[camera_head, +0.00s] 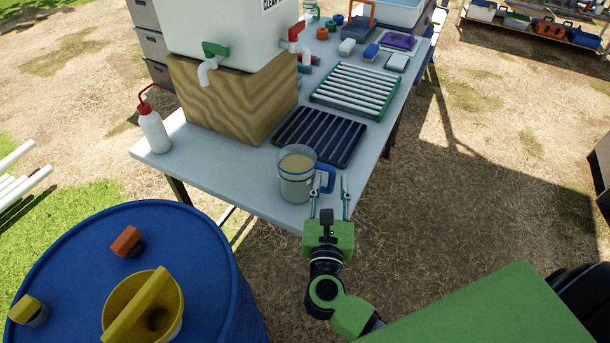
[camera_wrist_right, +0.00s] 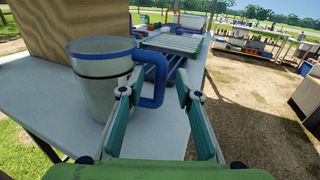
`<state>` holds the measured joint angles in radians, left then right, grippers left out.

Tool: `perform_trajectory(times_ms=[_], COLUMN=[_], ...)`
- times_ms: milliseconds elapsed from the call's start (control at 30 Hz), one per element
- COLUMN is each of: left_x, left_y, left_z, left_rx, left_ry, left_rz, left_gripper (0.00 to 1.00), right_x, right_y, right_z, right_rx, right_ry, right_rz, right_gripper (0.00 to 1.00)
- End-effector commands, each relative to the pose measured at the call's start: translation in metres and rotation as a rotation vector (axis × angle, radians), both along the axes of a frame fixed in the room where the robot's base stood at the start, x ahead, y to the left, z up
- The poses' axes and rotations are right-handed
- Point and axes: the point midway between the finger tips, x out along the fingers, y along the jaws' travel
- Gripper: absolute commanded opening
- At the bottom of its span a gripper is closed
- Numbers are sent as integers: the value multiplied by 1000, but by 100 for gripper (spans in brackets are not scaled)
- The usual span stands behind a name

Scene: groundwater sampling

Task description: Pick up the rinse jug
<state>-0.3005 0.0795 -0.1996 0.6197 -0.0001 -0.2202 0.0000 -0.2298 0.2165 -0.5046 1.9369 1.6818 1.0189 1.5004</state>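The rinse jug (camera_head: 297,177) is a clear, cup-shaped vessel with a blue handle and tan contents, standing upright near the table's front corner. In the right wrist view the jug (camera_wrist_right: 100,88) is at left, its blue handle (camera_wrist_right: 152,88) pointing toward the fingers. My right gripper (camera_head: 329,196) is open, with its fingers spread at the table edge just right of the jug. In the wrist view the right gripper (camera_wrist_right: 158,112) has the handle close to its left finger; whether they touch I cannot tell. My left gripper is not in view.
The white table (camera_head: 225,176) holds a dark slatted rack (camera_head: 319,137), a white-slatted rack (camera_head: 353,90), a wash bottle (camera_head: 153,128) and a tapped tank (camera_head: 225,30) on a wooden block (camera_head: 228,100). A blue drum (camera_head: 205,270) stands at front left. Open ground lies right of the table.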

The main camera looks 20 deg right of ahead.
Motion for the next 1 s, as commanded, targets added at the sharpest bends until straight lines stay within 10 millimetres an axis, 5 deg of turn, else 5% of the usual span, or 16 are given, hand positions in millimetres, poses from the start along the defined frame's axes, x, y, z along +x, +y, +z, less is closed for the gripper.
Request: perform_trajectory(times_ms=[200, 467, 633, 1000], left_x=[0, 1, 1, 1], left_y=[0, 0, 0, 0], left_z=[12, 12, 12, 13], left_rx=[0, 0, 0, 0], left_ry=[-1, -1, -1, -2], left_rz=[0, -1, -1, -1], left_gripper=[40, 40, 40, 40], right_x=[26, 29, 29, 29], right_y=[-15, -16, -16, -16], right_z=[3, 1, 1, 4], right_rx=[-3, 0, 0, 0], right_ry=[-2, 0, 0, -5], right_rz=[1, 0, 1, 0], right_gripper=[31, 31, 0, 0])
